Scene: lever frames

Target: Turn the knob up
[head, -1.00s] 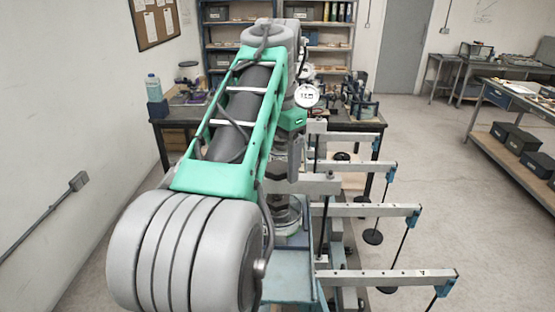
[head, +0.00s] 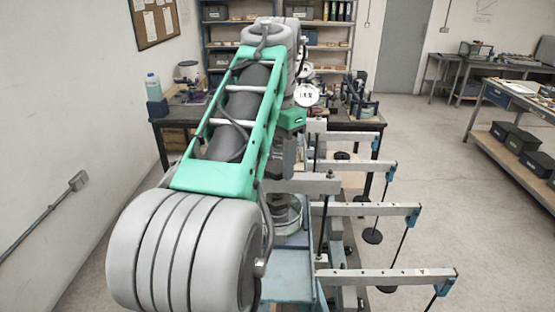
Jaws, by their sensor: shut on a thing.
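My arm reaches away from the camera and bends down over the lever frame. My gripper (head: 284,165) shows only as a dark part below the green wrist housing, beside the lever bars. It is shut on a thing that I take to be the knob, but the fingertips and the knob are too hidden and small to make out. A pale round part (head: 285,215) sits below the gripper. The knob's turn angle cannot be read.
Several grey lever bars (head: 385,275) with hanging rods stick out to the right. A blue tray-like base (head: 288,278) lies below. A workbench (head: 168,122) with a bottle (head: 153,88) stands behind. The floor at right (head: 455,190) is clear.

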